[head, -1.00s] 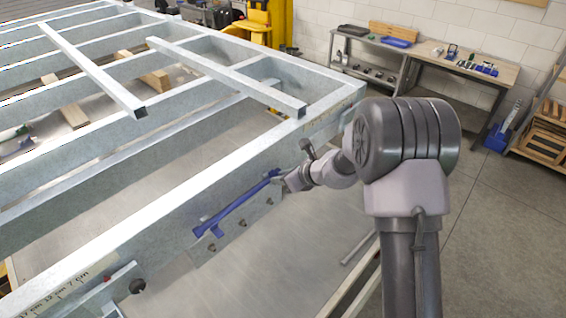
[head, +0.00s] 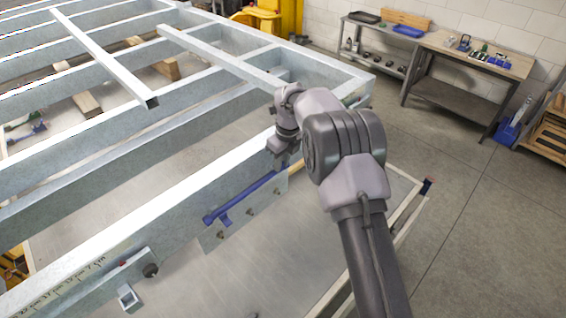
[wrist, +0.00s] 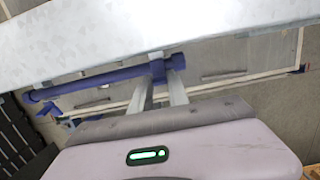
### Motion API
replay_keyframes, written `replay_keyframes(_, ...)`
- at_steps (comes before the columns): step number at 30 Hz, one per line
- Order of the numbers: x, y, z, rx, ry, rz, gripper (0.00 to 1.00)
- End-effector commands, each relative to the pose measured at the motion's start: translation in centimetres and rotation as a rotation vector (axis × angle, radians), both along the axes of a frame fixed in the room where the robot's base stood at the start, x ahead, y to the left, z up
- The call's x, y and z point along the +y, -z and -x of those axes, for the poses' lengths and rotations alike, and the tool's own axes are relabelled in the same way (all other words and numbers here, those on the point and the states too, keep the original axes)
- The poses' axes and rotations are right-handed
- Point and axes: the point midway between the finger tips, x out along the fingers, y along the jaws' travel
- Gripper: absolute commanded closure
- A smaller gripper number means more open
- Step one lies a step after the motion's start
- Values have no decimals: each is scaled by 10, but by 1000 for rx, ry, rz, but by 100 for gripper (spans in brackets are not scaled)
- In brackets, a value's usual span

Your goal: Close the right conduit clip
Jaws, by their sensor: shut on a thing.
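A blue conduit (head: 240,198) runs along the side face of the grey frame beam, and it also shows in the wrist view (wrist: 95,80). A blue clip (head: 210,218) is at its left end, also seen in the wrist view (wrist: 35,95). The right conduit clip (wrist: 176,62) is a blue piece at the right end. My gripper (wrist: 158,80) has its fingers at this end, closed on the blue clip part between them. The fingers hide some of the clip, so I cannot tell whether it is fully closed. In the head view my gripper (head: 284,158) is partly hidden.
The long grey beam (head: 150,225) runs close beside my gripper. A plate with several bolts (head: 248,213) lies below the conduit. A bracket (head: 128,298) is at the lower left. A workbench (head: 470,60) stands at the back right, with open floor before it.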

Motion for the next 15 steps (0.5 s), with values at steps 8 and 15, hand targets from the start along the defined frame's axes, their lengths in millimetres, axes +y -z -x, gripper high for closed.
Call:
replay_keyframes(8,1,2,0,27,-1,26,100)
replay_keyframes(15,1,2,0,30,0,26,100)
